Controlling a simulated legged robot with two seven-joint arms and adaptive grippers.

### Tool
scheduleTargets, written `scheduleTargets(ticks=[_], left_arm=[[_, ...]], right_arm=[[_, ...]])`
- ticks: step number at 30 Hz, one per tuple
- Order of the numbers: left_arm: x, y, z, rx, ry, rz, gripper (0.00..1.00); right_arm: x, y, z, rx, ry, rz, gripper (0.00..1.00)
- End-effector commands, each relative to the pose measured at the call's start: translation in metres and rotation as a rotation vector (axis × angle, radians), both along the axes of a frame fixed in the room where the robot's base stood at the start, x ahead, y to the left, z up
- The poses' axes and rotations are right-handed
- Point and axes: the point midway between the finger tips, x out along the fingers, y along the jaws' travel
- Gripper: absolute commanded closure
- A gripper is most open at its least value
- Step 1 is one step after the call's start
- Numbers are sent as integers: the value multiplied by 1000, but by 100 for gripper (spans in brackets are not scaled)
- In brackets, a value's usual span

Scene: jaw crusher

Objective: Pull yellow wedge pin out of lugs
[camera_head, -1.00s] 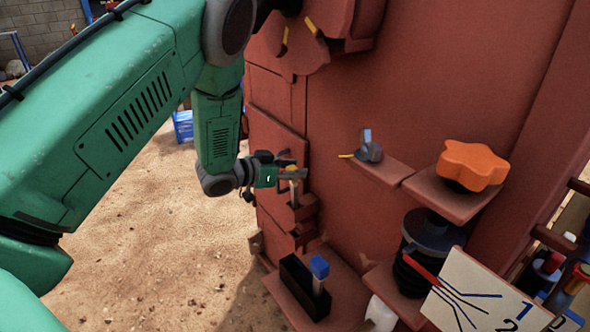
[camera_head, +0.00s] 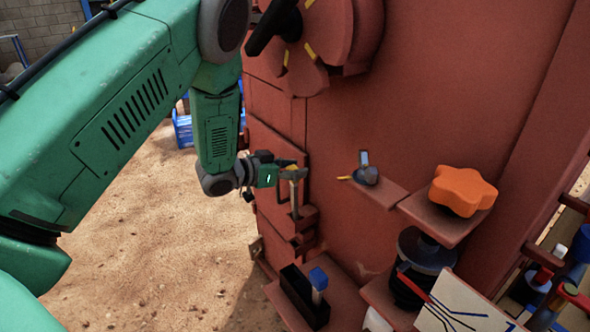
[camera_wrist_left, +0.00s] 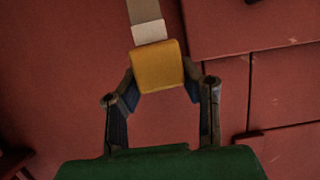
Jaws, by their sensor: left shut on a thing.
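The yellow wedge pin (camera_head: 294,196) stands upright at the red lugs (camera_head: 304,219) on the crusher's left side, its grey shaft showing long below the yellow head. Its lower end meets the upper lug; how deep it sits there is hidden. My left gripper (camera_head: 289,171) comes in from the left and is shut on the pin's head. In the left wrist view the yellow head (camera_wrist_left: 158,65) sits between the two fingers of my left gripper (camera_wrist_left: 160,77), with the pale grey shaft running away beyond it. My right gripper is not in view.
An orange star knob (camera_head: 462,191) sits on a bracket to the right. Sandy ground lies open left.

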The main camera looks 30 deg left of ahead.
Motion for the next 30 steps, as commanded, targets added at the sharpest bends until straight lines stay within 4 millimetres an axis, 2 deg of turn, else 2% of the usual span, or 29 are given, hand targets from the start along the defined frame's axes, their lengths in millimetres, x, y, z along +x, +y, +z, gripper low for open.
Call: scheduleTargets(ticks=[3, 30], left_arm=[[2, -1, 10, -2, -9, -2, 100], [1, 0, 41, -1, -5, -1, 100]], right_arm=[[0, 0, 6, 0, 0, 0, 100], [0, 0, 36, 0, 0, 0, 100]])
